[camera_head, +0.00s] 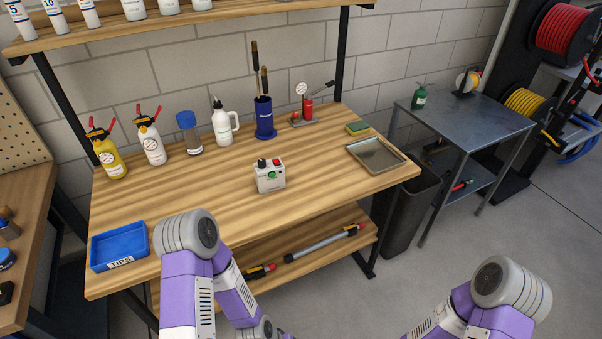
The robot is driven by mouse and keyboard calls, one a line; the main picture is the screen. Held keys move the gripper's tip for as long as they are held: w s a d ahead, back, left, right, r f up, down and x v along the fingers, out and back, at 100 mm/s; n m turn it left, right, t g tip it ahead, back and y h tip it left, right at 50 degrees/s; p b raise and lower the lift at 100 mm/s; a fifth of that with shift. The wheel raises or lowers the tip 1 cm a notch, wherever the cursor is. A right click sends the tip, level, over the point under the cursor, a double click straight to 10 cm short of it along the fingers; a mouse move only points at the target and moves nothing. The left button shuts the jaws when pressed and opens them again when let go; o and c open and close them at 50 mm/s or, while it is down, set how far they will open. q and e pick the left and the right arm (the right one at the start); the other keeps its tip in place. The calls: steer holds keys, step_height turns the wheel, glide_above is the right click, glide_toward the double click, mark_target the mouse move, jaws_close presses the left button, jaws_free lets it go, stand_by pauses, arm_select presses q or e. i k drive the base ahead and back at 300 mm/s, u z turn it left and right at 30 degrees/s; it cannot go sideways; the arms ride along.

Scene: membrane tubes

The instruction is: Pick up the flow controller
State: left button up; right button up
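The likely flow controller (270,182) is a small white box with a black knob, a red button and a green button on it. It stands upright on the wooden workbench (215,185), near the middle, with clear wood around it. Nothing is touching it. My two purple and grey arms show at the bottom of the view, both bent downward in front of the bench. Neither gripper is in view.
A blue tray (120,246) sits at the bench's front left. Spray bottles (150,138), a blue holder (264,118) and a red device (307,110) line the back. A metal tray (376,156) lies at right. A shelf below holds a grey tube (322,243).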

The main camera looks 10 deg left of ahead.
mark_target(265, 183)
steer(key=i, duration=0.2)
steer(key=u, duration=0.85)
